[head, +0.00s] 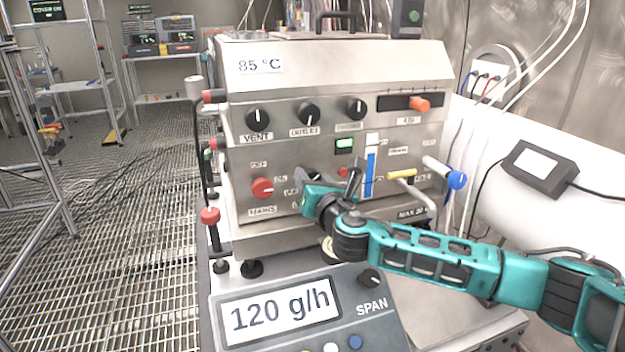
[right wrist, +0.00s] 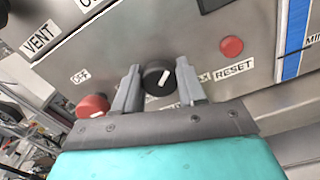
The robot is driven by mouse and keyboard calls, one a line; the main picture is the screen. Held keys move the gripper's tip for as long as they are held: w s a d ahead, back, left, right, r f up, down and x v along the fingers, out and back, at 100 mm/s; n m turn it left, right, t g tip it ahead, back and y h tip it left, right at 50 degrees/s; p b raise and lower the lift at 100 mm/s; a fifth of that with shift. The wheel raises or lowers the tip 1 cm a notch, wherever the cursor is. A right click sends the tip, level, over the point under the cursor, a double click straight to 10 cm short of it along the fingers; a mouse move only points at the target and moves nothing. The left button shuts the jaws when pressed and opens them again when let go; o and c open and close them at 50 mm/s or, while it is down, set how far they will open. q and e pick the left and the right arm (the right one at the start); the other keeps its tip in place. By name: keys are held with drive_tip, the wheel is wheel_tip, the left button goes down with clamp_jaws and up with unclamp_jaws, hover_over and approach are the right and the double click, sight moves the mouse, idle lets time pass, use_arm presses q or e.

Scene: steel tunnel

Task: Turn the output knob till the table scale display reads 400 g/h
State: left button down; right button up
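The table scale (head: 240,342) stands at the front of the head view, and its display (head: 281,311) reads 120 g/h. My right gripper (head: 303,183) is at the lower front panel of the steel machine (head: 345,80). In the right wrist view its two fingers (right wrist: 158,85) stand either side of a black knob (right wrist: 158,77) with a white pointer mark. Whether they press on it I cannot tell. The label below this knob is mostly hidden by the gripper, so I cannot read its name. My left gripper is not in view.
A red MAINS knob (head: 262,188) sits left of my right gripper, and a red RESET button (right wrist: 231,47) sits right. VENT (head: 258,118) and OUTLET (head: 308,113) knobs are above. A blue-ended lever (head: 456,180) juts out at right. The scale's SPAN knob (head: 371,278) is below.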

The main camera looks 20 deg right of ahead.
drive_tip(key=c, duration=0.6)
drive_tip(key=shift+o, duration=0.2)
drive_tip(key=shift+m, duration=0.4)
drive_tip(key=m, duration=0.3)
drive_tip(key=shift+m, duration=2)
drive_tip(key=o, duration=1.1)
drive_tip(key=shift+c, duration=0.2)
